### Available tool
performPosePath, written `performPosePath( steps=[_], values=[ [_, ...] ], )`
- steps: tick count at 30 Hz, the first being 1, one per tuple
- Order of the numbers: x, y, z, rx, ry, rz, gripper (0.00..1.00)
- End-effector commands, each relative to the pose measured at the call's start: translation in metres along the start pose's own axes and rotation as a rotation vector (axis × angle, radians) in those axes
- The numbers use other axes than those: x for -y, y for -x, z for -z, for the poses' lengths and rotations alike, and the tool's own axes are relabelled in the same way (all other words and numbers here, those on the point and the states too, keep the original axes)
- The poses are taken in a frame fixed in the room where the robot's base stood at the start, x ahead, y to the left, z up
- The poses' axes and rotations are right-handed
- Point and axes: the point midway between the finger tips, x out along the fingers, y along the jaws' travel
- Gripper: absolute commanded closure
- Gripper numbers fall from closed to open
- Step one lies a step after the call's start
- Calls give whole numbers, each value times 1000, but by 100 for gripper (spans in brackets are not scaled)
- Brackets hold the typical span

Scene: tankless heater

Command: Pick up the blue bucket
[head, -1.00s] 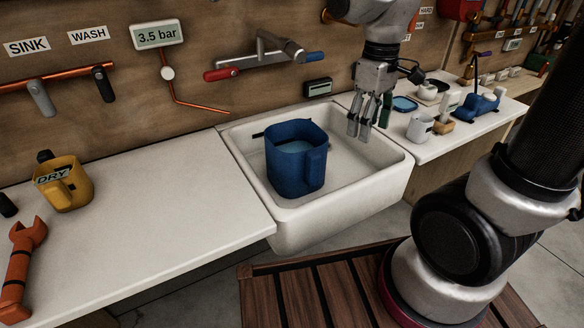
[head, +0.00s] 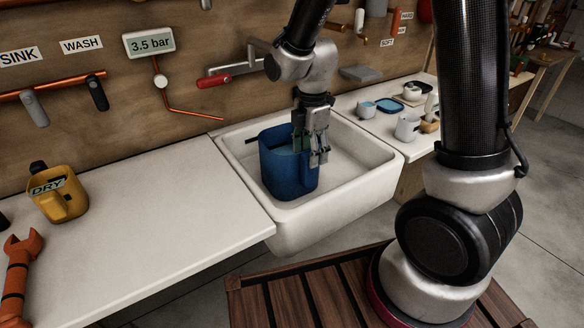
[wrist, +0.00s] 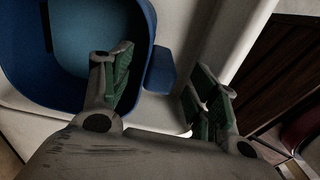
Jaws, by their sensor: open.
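The blue bucket (head: 284,174) stands upright in the white sink (head: 375,190) with pale blue liquid inside. My gripper (head: 311,148) points down at the bucket's right side and is open. In the wrist view, the bucket (wrist: 25,62) fills the upper left, and its handle (wrist: 160,70) lies between my two spread fingers (wrist: 163,92). The left finger overlaps the bucket's opening and appears inside the rim; the right finger is outside, beyond the handle. I cannot tell whether either finger touches the bucket.
A faucet with a red handle (head: 214,81) reaches over the back of the sink. A yellow jug marked DRY (head: 62,200) and an orange wrench (head: 18,275) are on the left counter (head: 150,215). A white mug (head: 407,127) stands on the right counter. The left counter's middle is clear.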

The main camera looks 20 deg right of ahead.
Motion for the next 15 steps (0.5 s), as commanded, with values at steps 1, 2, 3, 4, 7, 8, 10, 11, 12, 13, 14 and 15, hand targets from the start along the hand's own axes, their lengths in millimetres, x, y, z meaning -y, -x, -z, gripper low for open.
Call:
performPosePath(
  steps=[1,2,3,4,7,8,10,11,12,13,14,15],
  values=[
    [1,-4,0,0,0,3,40],
    [1,-6,0,0,0,2,40],
    [0,-9,0,0,0,1,40],
    [1,-11,1,0,0,2,40],
    [1,-25,4,0,1,4,40],
    [1,-31,6,1,1,5,40],
    [0,-42,8,1,0,4,40],
    [0,-46,7,0,-1,4,40],
    [0,-51,7,0,-1,3,40],
    [0,-54,7,0,-1,3,40],
    [0,-56,7,0,-1,3,40],
    [0,-58,7,0,-2,2,40]
  ],
)
